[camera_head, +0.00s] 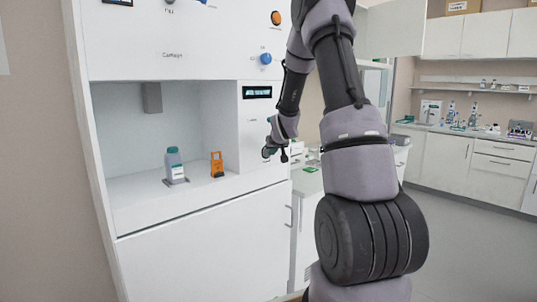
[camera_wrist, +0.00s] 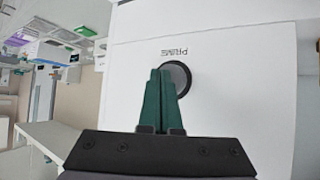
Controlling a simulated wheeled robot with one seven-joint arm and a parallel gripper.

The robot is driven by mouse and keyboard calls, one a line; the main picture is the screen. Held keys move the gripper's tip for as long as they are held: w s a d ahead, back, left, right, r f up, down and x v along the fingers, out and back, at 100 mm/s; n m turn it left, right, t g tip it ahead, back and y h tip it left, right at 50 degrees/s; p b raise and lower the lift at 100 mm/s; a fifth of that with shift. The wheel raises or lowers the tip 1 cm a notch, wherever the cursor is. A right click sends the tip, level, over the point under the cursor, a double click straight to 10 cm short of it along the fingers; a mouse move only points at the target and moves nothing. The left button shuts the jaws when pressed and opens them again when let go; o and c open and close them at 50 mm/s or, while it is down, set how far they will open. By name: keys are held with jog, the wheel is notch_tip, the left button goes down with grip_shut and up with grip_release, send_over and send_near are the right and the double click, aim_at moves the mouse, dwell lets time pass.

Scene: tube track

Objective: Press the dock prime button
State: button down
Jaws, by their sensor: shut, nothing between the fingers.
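In the head view my gripper (camera_head: 268,152) is at the white dock cabinet's (camera_head: 200,240) right-hand panel, below a small dark display (camera_head: 257,92), and the button cannot be made out there.
The cabinet's open bay holds a teal-capped bottle (camera_head: 173,160) on a stand and an orange device (camera_head: 217,164). A blue knob (camera_head: 265,59) and an orange button (camera_head: 276,18) sit higher on the panel. A lab counter (camera_head: 465,130) stands at the back right, with clear floor before it.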

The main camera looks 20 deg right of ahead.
jog(key=shift+w+a, duration=0.1)
jog(key=shift+w, duration=0.2)
jog(key=shift+s, duration=0.15)
dwell(0.5)
jog(key=shift+s+d, duration=0.3)
jog(key=shift+s, duration=0.4)
jog(key=shift+s+d, duration=0.1)
jog(key=s, duration=0.1)
jog(key=s+d, duration=0.1)
jog(key=s, duration=0.2)
jog(key=shift+s+d, duration=0.25)
dwell(0.5)
